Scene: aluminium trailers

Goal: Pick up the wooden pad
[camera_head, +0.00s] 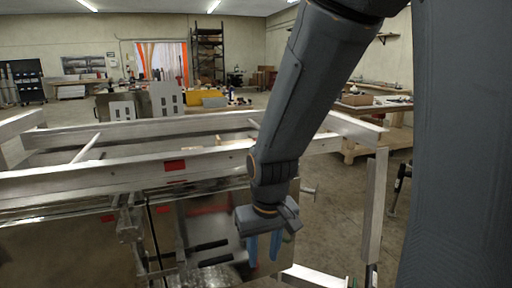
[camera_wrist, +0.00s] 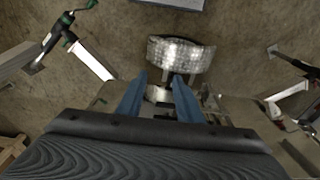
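My gripper (camera_head: 263,248) has two blue fingers pointing down, in front of the aluminium trailer frame (camera_head: 120,164). In the wrist view the fingers of my gripper (camera_wrist: 160,79) stand apart with a gap between them, and nothing is held. I cannot make out a wooden pad for certain. A small pale, wood-coloured piece (camera_head: 218,141) shows just behind the trailer's front rail, mostly hidden by it. A brown wooden corner (camera_wrist: 11,150) shows at the lower left of the wrist view; I cannot tell what it belongs to.
A bright tread-plate fender (camera_wrist: 180,56) lies beyond the fingertips in the wrist view. A green-handled jack (camera_wrist: 62,24) is at upper left there. A wooden workbench (camera_head: 352,148) stands at right. An upright metal post (camera_head: 375,205) stands right of my arm. Concrete floor is open between them.

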